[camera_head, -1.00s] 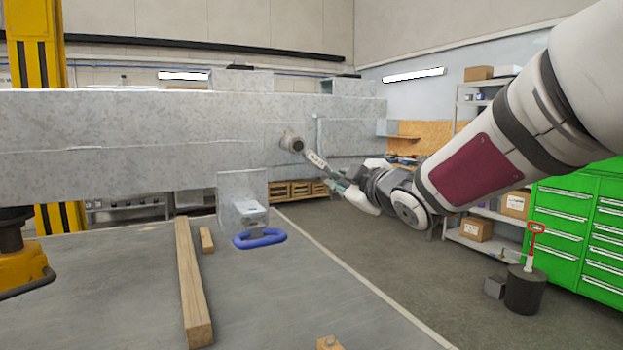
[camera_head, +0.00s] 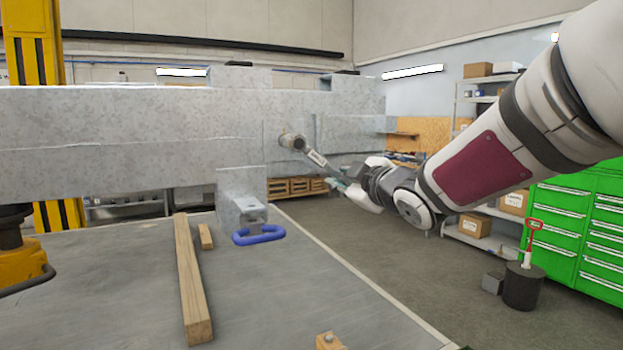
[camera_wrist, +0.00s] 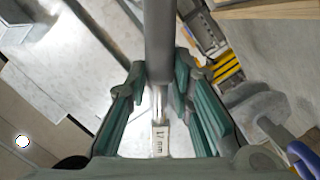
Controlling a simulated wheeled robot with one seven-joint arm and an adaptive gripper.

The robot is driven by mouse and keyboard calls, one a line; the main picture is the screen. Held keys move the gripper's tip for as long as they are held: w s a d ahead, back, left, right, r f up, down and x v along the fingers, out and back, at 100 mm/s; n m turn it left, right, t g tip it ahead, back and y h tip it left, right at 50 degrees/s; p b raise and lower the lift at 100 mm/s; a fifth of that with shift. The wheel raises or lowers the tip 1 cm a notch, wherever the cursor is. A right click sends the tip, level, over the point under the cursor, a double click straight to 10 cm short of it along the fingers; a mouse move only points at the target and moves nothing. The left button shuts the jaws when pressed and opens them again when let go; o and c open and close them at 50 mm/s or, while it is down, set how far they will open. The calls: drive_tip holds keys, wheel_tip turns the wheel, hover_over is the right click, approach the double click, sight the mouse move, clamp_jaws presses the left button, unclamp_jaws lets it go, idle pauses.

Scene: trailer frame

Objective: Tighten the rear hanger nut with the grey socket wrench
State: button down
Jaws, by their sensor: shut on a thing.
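The grey socket wrench (camera_head: 316,158) has a pale handle label and a round head (camera_head: 292,141) against the side of the galvanised trailer beam (camera_head: 215,145). Its handle slants down and right from the head. My gripper (camera_head: 338,182) is shut on the handle's lower end. In the wrist view, the teal fingers of my gripper (camera_wrist: 160,85) stand on both sides of the wrench shaft (camera_wrist: 159,45), whose label reads "17 mm". The rear hanger nut does not show; the wrench head covers that spot, and I cannot tell how well it is seated.
A blue loop handle (camera_head: 259,236) sticks out below a beam bracket. A long wooden bar (camera_head: 192,280) and a short block (camera_head: 206,237) lie on the grey tabletop (camera_head: 285,300). A green drawer cabinet (camera_head: 590,225) and a dark bucket (camera_head: 523,287) stand at right. Open floor lies between.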

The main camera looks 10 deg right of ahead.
drive_tip(key=shift+s+d+r, duration=0.1)
drive_tip(key=shift+s+d, duration=0.05)
drive_tip(key=shift+s, duration=0.25)
